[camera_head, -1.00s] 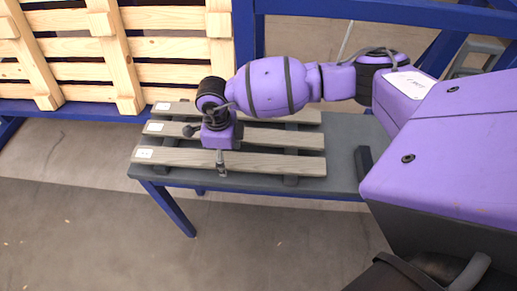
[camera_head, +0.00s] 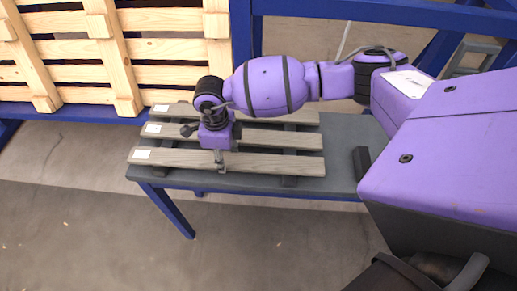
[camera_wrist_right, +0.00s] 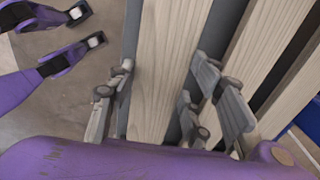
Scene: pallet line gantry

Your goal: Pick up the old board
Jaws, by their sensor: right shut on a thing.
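The old board (camera_head: 265,163) is the front one of three weathered grey boards lying side by side on dark cross pieces, with a white label at its left end. My right gripper (camera_head: 220,160) points down over it near its middle. In the right wrist view the fingers (camera_wrist_right: 155,100) stand on either side of the board (camera_wrist_right: 168,60), shut on its long edges. The board looks level and in line with its neighbours; I cannot tell whether it is clear of the cross pieces.
A dark grey table (camera_head: 343,135) with blue legs bears the boards. A dark block (camera_head: 362,162) is at their right. A pale wooden pallet (camera_head: 175,48) stands behind, near a blue frame (camera_head: 243,50). The floor in front is clear.

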